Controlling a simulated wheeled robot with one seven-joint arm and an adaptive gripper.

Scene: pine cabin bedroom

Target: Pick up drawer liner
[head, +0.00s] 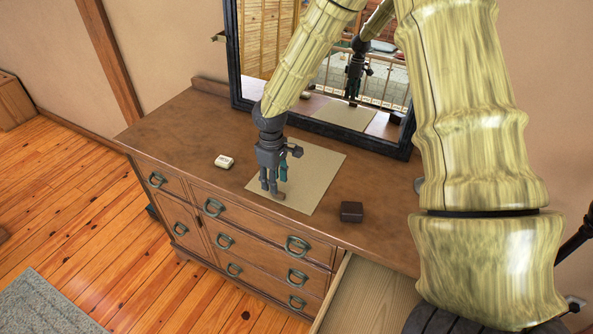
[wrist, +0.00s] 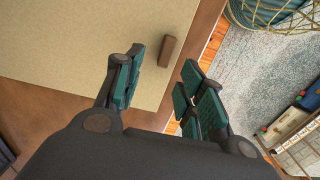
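The drawer liner looks to be the flat tan sheet (head: 315,165) lying on the brown dresser top. It also fills the upper left of the wrist view (wrist: 70,40). My gripper (head: 272,190) points down over the sheet's front left part and hides some of it. I cannot tell whether the fingertips touch the sheet. In the wrist view the green-padded fingers (wrist: 158,95) stand apart with nothing between them. A small brown block shape (wrist: 167,50) shows against the sheet beyond the fingers.
A small cream object (head: 224,161) lies left of the sheet, and a dark brown box (head: 351,212) sits to its right. A black-framed mirror (head: 325,60) stands behind. A drawer (head: 365,295) is pulled out at front right.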

